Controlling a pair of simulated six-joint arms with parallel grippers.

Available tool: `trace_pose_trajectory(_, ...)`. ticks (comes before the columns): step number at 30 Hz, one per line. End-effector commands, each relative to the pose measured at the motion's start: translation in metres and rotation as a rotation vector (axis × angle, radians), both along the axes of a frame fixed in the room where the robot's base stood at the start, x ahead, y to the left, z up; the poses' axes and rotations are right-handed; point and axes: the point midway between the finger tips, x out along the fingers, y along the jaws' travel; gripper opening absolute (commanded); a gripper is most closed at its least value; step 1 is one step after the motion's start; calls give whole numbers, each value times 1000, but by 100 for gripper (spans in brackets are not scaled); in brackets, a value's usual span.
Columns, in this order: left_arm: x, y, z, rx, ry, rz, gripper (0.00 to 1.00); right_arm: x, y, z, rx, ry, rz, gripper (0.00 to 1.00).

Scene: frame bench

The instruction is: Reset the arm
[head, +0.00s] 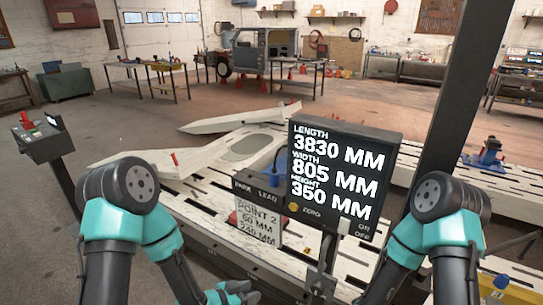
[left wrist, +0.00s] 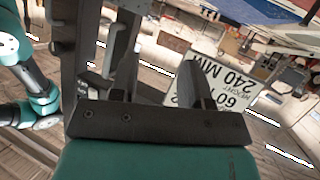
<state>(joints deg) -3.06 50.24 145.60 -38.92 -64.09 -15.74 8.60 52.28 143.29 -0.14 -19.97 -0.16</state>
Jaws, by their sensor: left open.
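My left arm comes in from the left in the head view and reaches down to the bottom edge. My left gripper (head: 238,293) is low there, in front of the white slotted bench (head: 260,258), and partly cut off by the frame. In the left wrist view the two dark fingers of this gripper (left wrist: 160,68) stand apart, with no object held between them. My right arm folds down at the right of the head view; its gripper is out of the picture.
A black display (head: 338,185) reading length, width and height stands on a post between my arms. A dark pillar (head: 458,90) rises at right. A control box (head: 45,140) stands left.

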Motion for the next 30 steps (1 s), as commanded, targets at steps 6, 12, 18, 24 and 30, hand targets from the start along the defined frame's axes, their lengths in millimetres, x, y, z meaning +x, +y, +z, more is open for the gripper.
trace_pose_trajectory(6, -29, 82, -77, 182, 447, 269, 43, 0, 0, 0, 0, 0, 0, 44)
trace_pose_trajectory(12, -87, 137, -120, 260, 869, 509, 43, 0, 0, 0, 0, 0, 0, 44)
trace_pose_trajectory(18, -125, 155, -131, 274, 1100, 632, 43, 0, 0, 0, 0, 0, 0, 44)
trace_pose_trajectory(24, -128, 156, -132, 274, 1121, 642, 43, 0, 0, 0, 0, 0, 0, 44)
trace_pose_trajectory(30, -128, 156, -132, 274, 1118, 641, 43, 0, 0, 0, 0, 0, 0, 44)
